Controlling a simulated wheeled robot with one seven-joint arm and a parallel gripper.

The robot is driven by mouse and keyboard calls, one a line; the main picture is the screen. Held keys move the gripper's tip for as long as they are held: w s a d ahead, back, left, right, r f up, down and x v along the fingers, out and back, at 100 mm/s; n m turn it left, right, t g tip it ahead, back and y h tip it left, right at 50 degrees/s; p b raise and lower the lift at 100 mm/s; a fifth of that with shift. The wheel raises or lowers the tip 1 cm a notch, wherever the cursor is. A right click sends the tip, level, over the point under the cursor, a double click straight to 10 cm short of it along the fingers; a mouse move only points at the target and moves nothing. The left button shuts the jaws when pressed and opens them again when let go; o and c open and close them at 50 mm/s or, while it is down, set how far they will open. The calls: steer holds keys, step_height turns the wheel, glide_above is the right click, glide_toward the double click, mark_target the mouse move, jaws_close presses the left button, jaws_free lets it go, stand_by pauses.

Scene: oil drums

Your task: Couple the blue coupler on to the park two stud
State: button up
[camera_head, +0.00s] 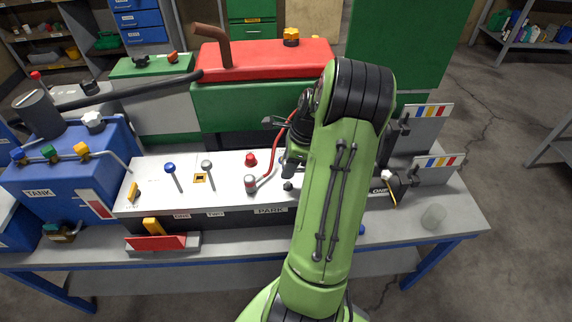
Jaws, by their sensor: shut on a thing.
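My gripper (291,168) is partly hidden behind my green arm, low over the white panel (230,166) above the PARK label (271,210). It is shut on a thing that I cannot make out. No blue coupler can be made out; the arm hides much of the panel's right half. A small dark knob-like thing (288,186) shows just below the gripper; I cannot tell whether it is the park two stud. A grey and red coupler (251,183) on a red hose (272,172) stands upright on the panel, left of the gripper.
A red cap (250,160), a blue-knobbed lever (170,168) and a grey-knobbed lever (207,166) are on the panel. A blue tank (70,165) stands left, a red-topped green machine (262,65) behind. A clear cup (433,216) stands at the bench's right. A small blue piece (362,230) shows beside my arm.

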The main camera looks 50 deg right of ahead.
mark_target(288, 182)
steer(key=shift+f, duration=0.4)
steer(key=shift+f, duration=0.35)
steer(key=shift+f, duration=0.5)
steer(key=shift+f, duration=0.1)
steer(key=shift+f+b, duration=0.4)
steer(key=shift+f, duration=0.1)
steer(key=shift+f, duration=0.95)
stand_by(0.8)
steer(key=o, duration=1.2)
